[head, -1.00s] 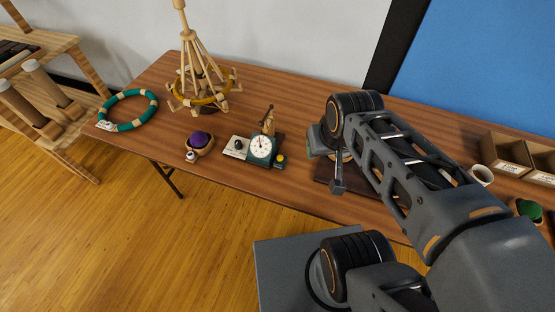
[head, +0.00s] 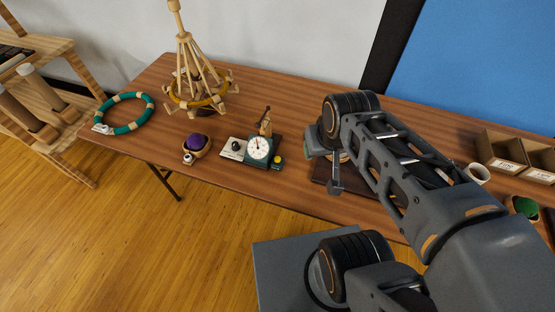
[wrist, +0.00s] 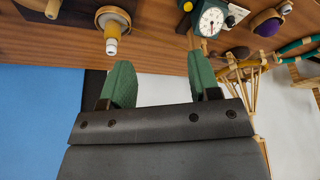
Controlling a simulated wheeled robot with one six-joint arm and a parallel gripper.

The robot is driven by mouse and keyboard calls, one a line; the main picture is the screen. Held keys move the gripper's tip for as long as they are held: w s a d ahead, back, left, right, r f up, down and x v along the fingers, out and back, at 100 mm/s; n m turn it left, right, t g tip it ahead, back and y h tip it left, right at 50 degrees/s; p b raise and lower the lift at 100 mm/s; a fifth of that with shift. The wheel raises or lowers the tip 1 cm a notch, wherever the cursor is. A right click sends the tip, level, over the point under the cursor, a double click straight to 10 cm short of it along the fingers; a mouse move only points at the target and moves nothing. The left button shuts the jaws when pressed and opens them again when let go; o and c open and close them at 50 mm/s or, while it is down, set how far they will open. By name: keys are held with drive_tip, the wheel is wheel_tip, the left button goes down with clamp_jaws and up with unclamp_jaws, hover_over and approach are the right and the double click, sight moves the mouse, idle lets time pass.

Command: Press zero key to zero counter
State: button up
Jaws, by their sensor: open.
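The counter (head: 259,148) is a dark green box with a white round dial and a hand. It stands near the table's front edge, and its dial also shows in the wrist view (wrist: 211,20). A yellow button (head: 278,159) sits at its right side and also shows in the wrist view (wrist: 186,5). A white plate with a black knob (head: 235,147) is at its left. Labels are too small to read, so I cannot tell which part is the zero key. My gripper (wrist: 160,75) has green fingers spread apart, empty, to the right of the counter and not touching it.
A wooden yarn swift (head: 193,88) and a green ring (head: 125,112) are further left. A white-tipped wooden peg (wrist: 112,30) stands near my fingers. Wooden boxes (head: 502,157) and a cup (head: 477,172) are at right.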

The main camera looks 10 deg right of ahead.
clamp_jaws()
idle(0.3)
idle(1.2)
